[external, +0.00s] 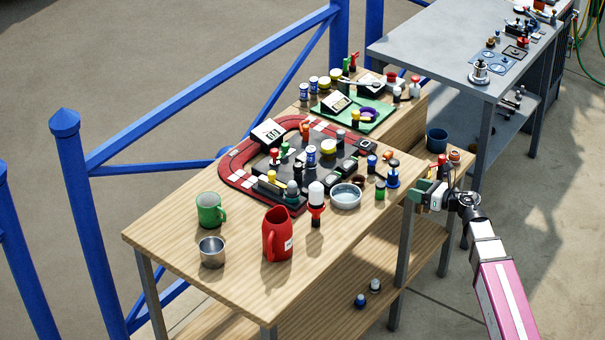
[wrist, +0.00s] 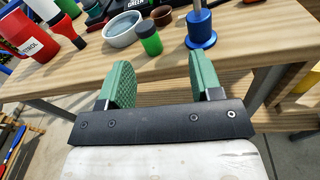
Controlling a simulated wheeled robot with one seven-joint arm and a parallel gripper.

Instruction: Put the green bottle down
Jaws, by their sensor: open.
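The green bottle (external: 380,193) is a small green cylinder with a dark top. It stands upright on the wooden table (external: 165,237) near the right edge, and it also shows in the wrist view (wrist: 149,42), top centre. My gripper (external: 428,190) is beside the table's right edge, to the right of the bottle. In the wrist view my gripper (wrist: 158,80) has its two green pads wide apart with nothing between them. The bottle is beyond the pads, apart from them.
A red jug (external: 277,235), a green mug (external: 210,211) and a metal cup (external: 212,252) stand nearer. The table's front right corner is clear.

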